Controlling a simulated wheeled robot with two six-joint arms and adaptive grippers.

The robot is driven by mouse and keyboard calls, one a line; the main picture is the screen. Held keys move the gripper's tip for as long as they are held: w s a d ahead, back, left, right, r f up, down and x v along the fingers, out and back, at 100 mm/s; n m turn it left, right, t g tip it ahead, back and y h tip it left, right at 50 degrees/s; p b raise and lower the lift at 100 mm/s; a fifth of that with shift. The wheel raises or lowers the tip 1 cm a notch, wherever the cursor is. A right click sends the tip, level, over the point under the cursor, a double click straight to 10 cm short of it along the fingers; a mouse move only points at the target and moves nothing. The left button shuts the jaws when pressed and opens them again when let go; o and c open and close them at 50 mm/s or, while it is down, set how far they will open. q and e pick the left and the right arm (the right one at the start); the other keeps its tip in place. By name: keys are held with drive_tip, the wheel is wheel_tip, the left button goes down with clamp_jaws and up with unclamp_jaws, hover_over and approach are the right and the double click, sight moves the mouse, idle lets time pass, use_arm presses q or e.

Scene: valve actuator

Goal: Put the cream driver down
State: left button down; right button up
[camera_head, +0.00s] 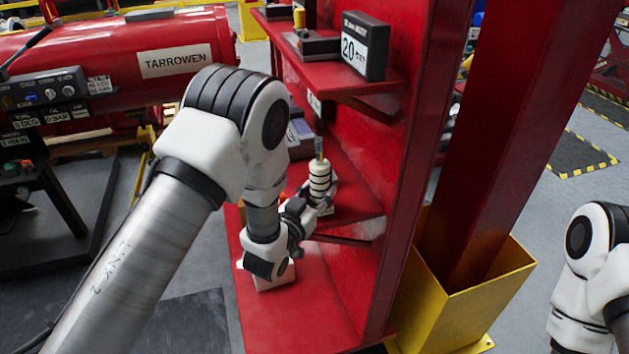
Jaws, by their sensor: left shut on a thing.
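The cream driver (319,180) is a cream handle with dark bands and a short metal shaft pointing up. It stands roughly upright at the middle red shelf (352,205). My left gripper (318,203) is shut on the lower part of the driver, and its fingers partly hide it. I cannot tell whether the driver's lower end touches the shelf. Of my right arm, only links show at the right edge, and its gripper is out of view.
A black box marked 20 (365,46) stands on the upper red shelf (335,76). A pale block (274,278) sits on the lower red shelf (300,318), partly behind my left wrist. A red column in a yellow guard (460,300) stands to the right. A red TARROWEN tank (120,62) lies at left.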

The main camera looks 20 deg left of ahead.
use_arm(q)
drive_tip(key=shift+w+f, duration=0.1)
drive_tip(key=shift+f, duration=0.1)
drive_tip(key=shift+f, duration=0.15)
drive_tip(key=c, duration=0.6)
unclamp_jaws()
drive_tip(key=shift+s, duration=0.2)
